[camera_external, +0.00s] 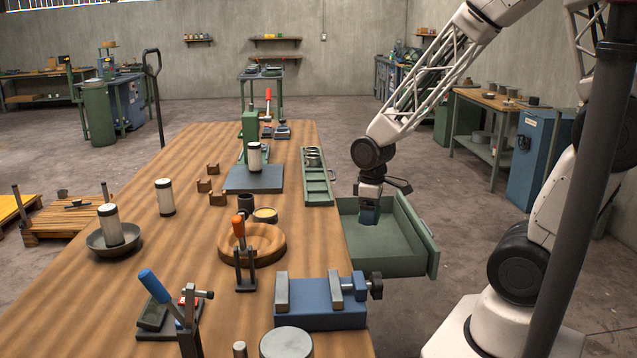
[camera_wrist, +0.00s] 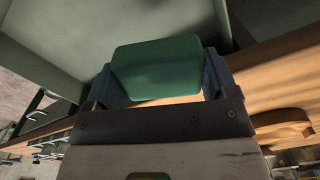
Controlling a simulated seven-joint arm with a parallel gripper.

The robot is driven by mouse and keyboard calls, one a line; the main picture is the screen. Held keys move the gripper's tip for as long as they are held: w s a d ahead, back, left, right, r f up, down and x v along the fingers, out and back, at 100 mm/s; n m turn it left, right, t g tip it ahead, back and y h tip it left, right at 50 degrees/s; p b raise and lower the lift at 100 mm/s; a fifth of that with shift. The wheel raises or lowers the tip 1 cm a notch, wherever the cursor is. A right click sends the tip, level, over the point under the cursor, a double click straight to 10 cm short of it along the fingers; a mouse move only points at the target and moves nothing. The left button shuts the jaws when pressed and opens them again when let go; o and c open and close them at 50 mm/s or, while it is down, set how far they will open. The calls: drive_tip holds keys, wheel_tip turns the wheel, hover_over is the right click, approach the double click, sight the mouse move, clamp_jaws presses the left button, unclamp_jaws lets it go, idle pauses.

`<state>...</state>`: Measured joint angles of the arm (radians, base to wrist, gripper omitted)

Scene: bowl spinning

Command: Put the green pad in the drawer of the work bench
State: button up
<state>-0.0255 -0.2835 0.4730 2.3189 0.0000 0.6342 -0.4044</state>
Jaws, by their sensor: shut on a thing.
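The green pad (camera_wrist: 158,68) is a flat, rounded rectangle held between the two fingers of my gripper (camera_wrist: 160,82) in the wrist view. In the external view my gripper (camera_external: 369,213) points down over the open drawer (camera_external: 425,232) at the right side of the work bench (camera_external: 190,262). The drawer is green, shallow and pulled out, with a handle on its outer front. The pad is mostly hidden by my gripper in the external view. I cannot tell whether it touches the drawer floor.
A green tray (camera_external: 318,192) with metal rings lies on the bench edge near the drawer. A blue vise (camera_external: 320,303) stands at the near right edge. A wooden ring (camera_external: 262,258), a toggle clamp and white cylinders stand on the bench. The drawer's visible floor looks bare.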

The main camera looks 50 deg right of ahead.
drive_tip(key=d+f+m, duration=0.4)
drive_tip(key=d+m, duration=0.1)
drive_tip(key=d, duration=0.2)
drive_tip(key=shift+s+d, duration=0.15)
drive_tip(key=shift+d, duration=0.25)
drive_tip(key=shift+f, duration=0.1)
hover_over(382, 252)
drive_tip(key=shift+d+f, duration=0.1)
drive_tip(key=shift+f, duration=3)
drive_tip(key=shift+f, duration=1.85)
drive_tip(key=shift+f, duration=0.15)
drive_tip(key=o, duration=0.8)
